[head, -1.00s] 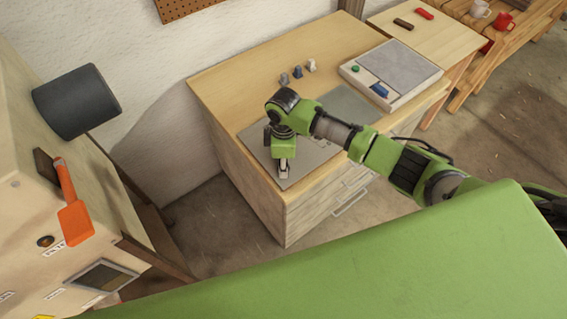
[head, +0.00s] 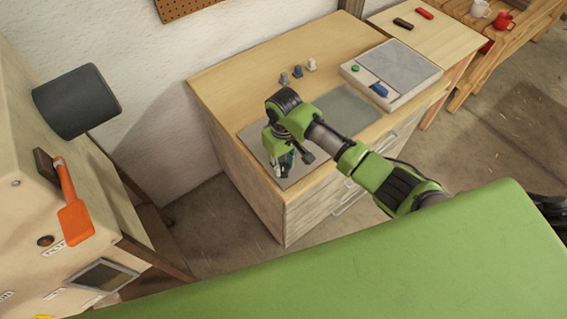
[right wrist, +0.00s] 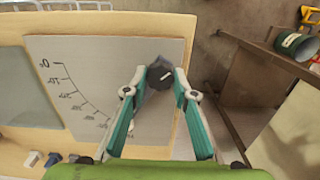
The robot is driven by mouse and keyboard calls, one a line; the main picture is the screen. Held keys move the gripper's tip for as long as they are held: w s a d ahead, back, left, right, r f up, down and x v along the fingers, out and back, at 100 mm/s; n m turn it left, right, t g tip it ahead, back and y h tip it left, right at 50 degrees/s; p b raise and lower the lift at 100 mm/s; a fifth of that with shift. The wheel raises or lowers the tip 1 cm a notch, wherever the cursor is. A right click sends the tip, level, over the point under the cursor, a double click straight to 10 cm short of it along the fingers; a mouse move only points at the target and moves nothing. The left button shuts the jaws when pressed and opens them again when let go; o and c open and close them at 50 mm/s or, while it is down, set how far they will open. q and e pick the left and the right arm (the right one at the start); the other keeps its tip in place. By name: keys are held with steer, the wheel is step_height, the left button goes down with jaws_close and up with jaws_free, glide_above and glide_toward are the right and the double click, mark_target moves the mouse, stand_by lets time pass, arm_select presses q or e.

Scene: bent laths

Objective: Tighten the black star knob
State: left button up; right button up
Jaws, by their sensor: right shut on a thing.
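The black star knob (right wrist: 160,71) shows in the right wrist view as a dark lobed knob with a short white mark, near the edge of a light grey plate (right wrist: 110,50) printed with a curved number scale. My right gripper (right wrist: 160,80) has its two fingertips closed on either side of the knob. In the head view my right gripper (head: 283,168) points down at the near left part of the plate on the wooden cabinet, and it hides the knob there. My left gripper is not in view.
Three small pegs (head: 297,71) stand at the back of the cabinet top. A machine with an orange lever (head: 75,222) stands at the left.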

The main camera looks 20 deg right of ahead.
mark_target(283, 166)
steer(key=shift+w+r+m, duration=0.1)
steer(key=shift+m, duration=1.1)
steer(key=o, duration=1.1)
steer(key=shift+r, duration=0.25)
step_height(283, 166, up, 12)
steer(key=shift+f, duration=0.25)
